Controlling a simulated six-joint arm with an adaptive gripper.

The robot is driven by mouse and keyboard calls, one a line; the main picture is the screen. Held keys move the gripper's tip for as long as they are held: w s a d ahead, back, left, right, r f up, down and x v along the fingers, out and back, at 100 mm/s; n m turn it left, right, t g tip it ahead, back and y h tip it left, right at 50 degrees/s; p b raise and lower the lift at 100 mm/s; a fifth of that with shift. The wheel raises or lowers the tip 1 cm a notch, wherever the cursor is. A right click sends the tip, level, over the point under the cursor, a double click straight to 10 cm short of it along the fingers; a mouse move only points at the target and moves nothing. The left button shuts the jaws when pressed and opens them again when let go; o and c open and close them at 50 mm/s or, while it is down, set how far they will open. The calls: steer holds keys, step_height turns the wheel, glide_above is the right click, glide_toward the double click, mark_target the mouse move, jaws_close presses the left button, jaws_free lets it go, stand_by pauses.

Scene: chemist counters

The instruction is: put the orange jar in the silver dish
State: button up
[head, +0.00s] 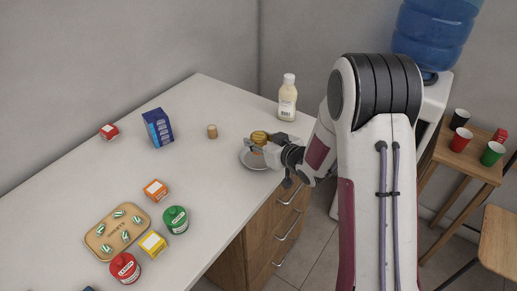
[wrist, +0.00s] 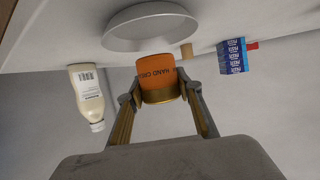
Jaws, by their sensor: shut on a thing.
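The orange jar (wrist: 158,72) has a gold lid and dark lettering. It sits between the two fingers of my gripper (wrist: 159,94), which is shut on it. In the head view the jar's gold lid (head: 259,137) shows at the tip of my gripper (head: 264,146), over the silver dish (head: 249,161). The dish is round and shallow and lies near the counter's right edge. In the wrist view the dish (wrist: 150,42) shows just beyond the jar. I cannot tell whether the jar touches the dish; my gripper hides part of both.
A cream bottle (head: 287,98) stands behind the dish. A small tan cylinder (head: 212,131) and a blue box (head: 157,127) stand to the left. A tan tray (head: 93,240), green jar (head: 175,219) and red jar (head: 125,268) are at the front left.

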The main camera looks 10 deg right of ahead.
steer(key=shift+f, duration=1.85)
steer(key=shift+f, duration=0.15)
steer(key=o, duration=1.1)
steer(key=shift+s+d+r, duration=0.2)
steer(key=shift+s+r, duration=0.1)
steer(key=shift+s, duration=0.05)
steer(key=v, duration=1.1)
steer(key=shift+s+r, duration=0.1)
steer(key=shift+r, duration=0.05)
steer(key=shift+r, duration=0.1)
